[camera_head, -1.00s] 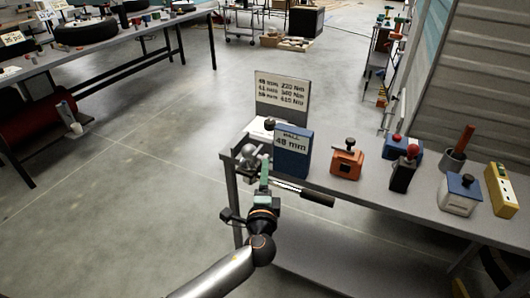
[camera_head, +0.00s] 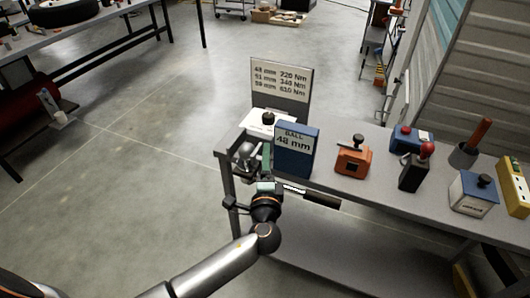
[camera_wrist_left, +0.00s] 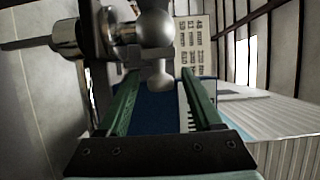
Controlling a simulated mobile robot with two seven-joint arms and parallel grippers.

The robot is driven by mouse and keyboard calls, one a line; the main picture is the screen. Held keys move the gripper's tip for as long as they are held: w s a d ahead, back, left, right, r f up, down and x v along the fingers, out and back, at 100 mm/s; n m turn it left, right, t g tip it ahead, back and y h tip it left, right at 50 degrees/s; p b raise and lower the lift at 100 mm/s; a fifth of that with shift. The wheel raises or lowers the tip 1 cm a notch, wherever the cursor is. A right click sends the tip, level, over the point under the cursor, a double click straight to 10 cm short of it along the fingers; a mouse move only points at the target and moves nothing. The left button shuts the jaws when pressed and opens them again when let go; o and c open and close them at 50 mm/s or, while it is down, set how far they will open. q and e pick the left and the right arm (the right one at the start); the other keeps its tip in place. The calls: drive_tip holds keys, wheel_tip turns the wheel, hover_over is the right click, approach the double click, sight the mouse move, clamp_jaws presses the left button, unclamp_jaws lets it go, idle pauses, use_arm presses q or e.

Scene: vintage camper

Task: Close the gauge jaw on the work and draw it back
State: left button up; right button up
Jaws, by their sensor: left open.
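My left gripper (camera_head: 266,168) is open at the left end of the bench, beside the blue "BALL 48 mm" block (camera_head: 296,152). Its green fingers (camera_wrist_left: 159,78) point at a grey metal tow ball (camera_wrist_left: 154,27) in the left wrist view. The ball's lower knob appears between the fingertips; I cannot tell whether they touch it. In the head view the ball (camera_head: 245,152) sits just left of the gripper. The gauge jaw itself is not clearly visible. My right gripper is out of view.
A card with mm and Nm values (camera_head: 281,82) stands behind the block. An orange box (camera_head: 352,160), a black red-knobbed device (camera_head: 415,170) and other boxes stand along the grey bench (camera_head: 385,195). Floor left of the bench is clear.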

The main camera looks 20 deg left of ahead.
use_arm(q)
drive_tip(key=shift+w, duration=0.15)
clamp_jaws()
idle(0.6)
drive_tip(key=shift+a, duration=0.1)
idle(0.8)
